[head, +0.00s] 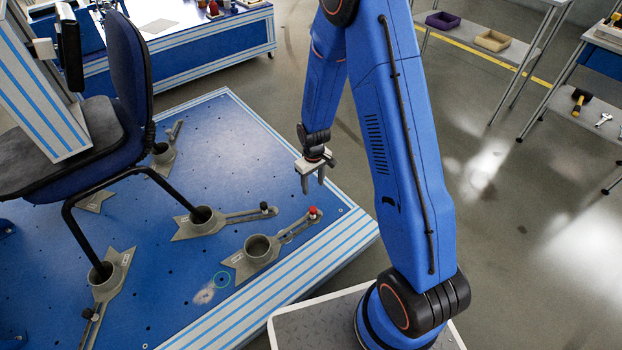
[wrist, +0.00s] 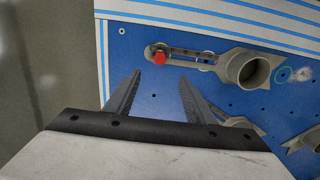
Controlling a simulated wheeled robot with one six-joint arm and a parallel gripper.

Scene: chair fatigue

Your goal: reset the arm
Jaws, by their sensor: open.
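My blue arm stands at the right of the head view and bends over toward the blue platform. My gripper (head: 313,184) hangs pointing down above the platform's near right edge. Its two fingers are apart, with nothing between them, and they show the same in the wrist view (wrist: 155,92). A grey clamp fixture with a red knob (head: 312,211) lies on the platform just below and in front of the gripper. In the wrist view, its red knob (wrist: 159,58) and round cup (wrist: 248,69) lie beyond the fingertips.
A chair (head: 130,85) stands on the blue platform (head: 215,140), legs in grey cup fixtures (head: 203,215). A blue workbench (head: 190,45) is at the back. The grey floor (head: 540,200) right of my arm is clear.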

